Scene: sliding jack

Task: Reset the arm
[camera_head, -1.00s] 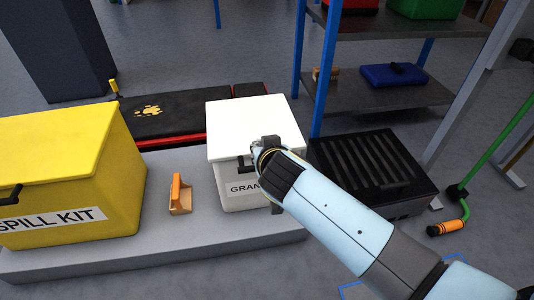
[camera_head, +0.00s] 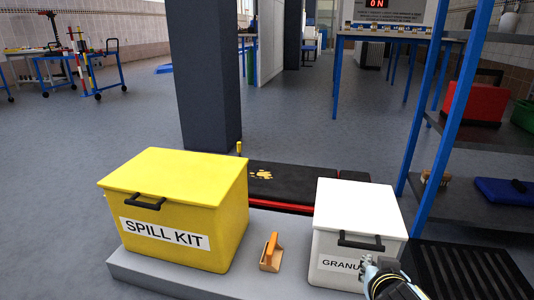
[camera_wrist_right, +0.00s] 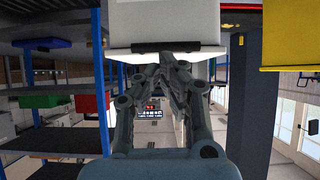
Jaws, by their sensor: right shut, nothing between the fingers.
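My right gripper (camera_head: 368,270) is at the lower right of the head view, in front of the white box (camera_head: 358,215) labelled "GRANU…". Its fingers are shut and empty, and it covers part of the label. In the right wrist view the gripper (camera_wrist_right: 172,62) shows with its fingertips together, close to the box's black handle (camera_wrist_right: 165,47). I cannot tell whether they touch the handle. My left gripper is not in view.
A yellow spill kit box (camera_head: 185,205) and an orange-and-tan brush-like object (camera_head: 271,252) stand on the grey platform (camera_head: 240,280). A black mat (camera_head: 290,186) lies behind. Open floor lies beyond.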

